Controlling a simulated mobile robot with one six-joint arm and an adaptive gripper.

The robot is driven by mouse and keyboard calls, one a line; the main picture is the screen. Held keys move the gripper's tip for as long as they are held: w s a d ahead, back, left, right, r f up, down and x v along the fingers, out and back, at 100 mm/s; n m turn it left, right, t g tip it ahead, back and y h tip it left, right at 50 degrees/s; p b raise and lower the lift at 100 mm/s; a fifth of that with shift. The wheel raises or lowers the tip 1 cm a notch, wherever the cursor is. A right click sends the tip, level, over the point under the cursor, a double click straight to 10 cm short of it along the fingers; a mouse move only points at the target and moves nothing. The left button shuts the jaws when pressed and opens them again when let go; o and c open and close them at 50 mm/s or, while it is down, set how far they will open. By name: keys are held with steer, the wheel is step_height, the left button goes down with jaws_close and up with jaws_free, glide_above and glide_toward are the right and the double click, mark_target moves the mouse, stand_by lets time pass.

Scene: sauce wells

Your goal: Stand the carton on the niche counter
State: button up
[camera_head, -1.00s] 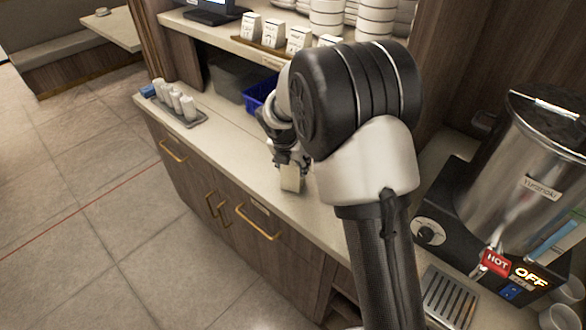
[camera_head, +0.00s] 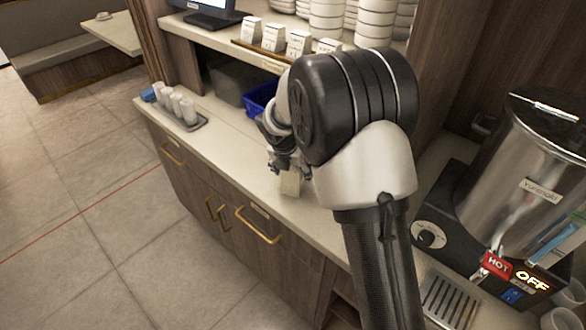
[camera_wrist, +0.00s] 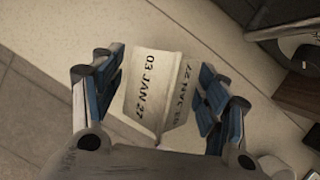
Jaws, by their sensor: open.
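The carton (camera_head: 291,184) is a small pale box standing on the pale niche counter (camera_head: 228,150), near its front edge. In the wrist view the carton (camera_wrist: 150,92) shows two printed faces, one reading "03 JAN 27". My gripper (camera_head: 286,164) is over the carton in the head view. In the wrist view my gripper (camera_wrist: 158,72) is open, with a blue-padded finger on each side of the carton. A gap shows on the right side; contact on the left cannot be told. My arm hides part of the counter in the head view.
A tray of white bottles (camera_head: 184,113) stands left on the counter. A blue bin (camera_head: 258,98) sits behind, under a shelf holding several white cartons (camera_head: 273,38) and stacked bowls (camera_head: 373,22). A hot urn (camera_head: 520,170) stands at right. Counter between tray and carton is clear.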

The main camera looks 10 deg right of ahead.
steer(key=shift+r, duration=0.15)
steer(key=shift+a+r, duration=0.1)
steer(key=shift+r, duration=0.25)
steer(key=s+r+m+p, duration=0.25)
steer(key=s+r, duration=0.25)
steer(key=r, duration=0.3)
steer(key=s+r+m+p, duration=0.2)
steer(key=s+r+m, duration=0.15)
steer(key=r, duration=0.45)
steer(key=s+r+m+y, duration=0.1)
steer(key=s+r+m, duration=0.1)
steer(key=s+m, duration=0.9)
steer(key=s+r+m+y, duration=0.1)
steer(key=s+r+m, duration=0.2)
steer(key=s+m, duration=0.9)
steer(key=s, duration=0.5)
steer(key=shift+s+d+m+t, duration=0.2)
steer(key=shift+s+m+t, duration=0.1)
steer(key=shift+t, duration=0.1)
steer(key=shift+r, duration=0.15)
